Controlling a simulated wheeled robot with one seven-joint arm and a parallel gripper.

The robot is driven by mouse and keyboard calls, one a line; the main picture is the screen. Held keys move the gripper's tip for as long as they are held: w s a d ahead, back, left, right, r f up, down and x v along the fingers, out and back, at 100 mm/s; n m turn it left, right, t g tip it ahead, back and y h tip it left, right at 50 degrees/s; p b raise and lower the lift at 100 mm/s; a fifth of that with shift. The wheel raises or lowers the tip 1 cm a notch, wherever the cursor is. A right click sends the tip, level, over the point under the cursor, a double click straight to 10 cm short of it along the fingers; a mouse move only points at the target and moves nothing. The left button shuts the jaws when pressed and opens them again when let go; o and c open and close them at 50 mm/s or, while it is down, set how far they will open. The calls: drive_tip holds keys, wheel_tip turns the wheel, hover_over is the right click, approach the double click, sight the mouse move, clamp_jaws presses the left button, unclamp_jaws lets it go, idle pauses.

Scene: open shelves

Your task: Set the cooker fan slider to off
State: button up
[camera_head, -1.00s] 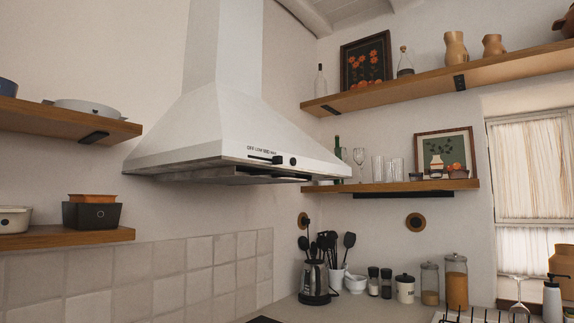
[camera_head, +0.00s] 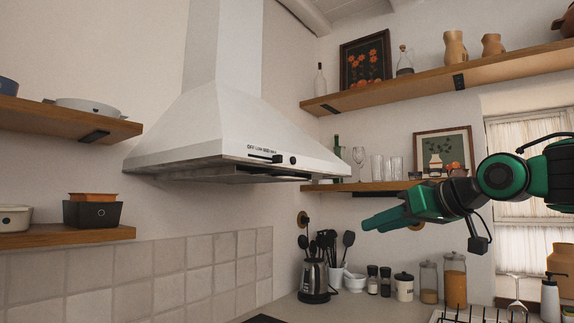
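The white cooker hood (camera_head: 225,125) hangs on the wall left of centre.
A wooden shelf (camera_head: 330,187) with glasses and a picture stands behind my gripper. Below it, a kettle (camera_head: 314,281), utensils and jars stand on the counter. Left shelves (camera_head: 65,236) hold pots. The space between my gripper and the hood front looks clear.

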sight(282, 156)
drive_tip(key=s+a+r+n+g+y, duration=0.1)
drive_tip(key=s+a+r+n+y, duration=0.15)
drive_tip(key=a+r, duration=0.45)
drive_tip(key=s+a+r+n+y, duration=0.2)
drive_tip(key=a+r+n+y, duration=0.25)
drive_tip(key=r, duration=0.35)
drive_tip(key=shift+m, duration=0.5)
drive_tip(key=x, duration=1.1)
clamp_jaws()
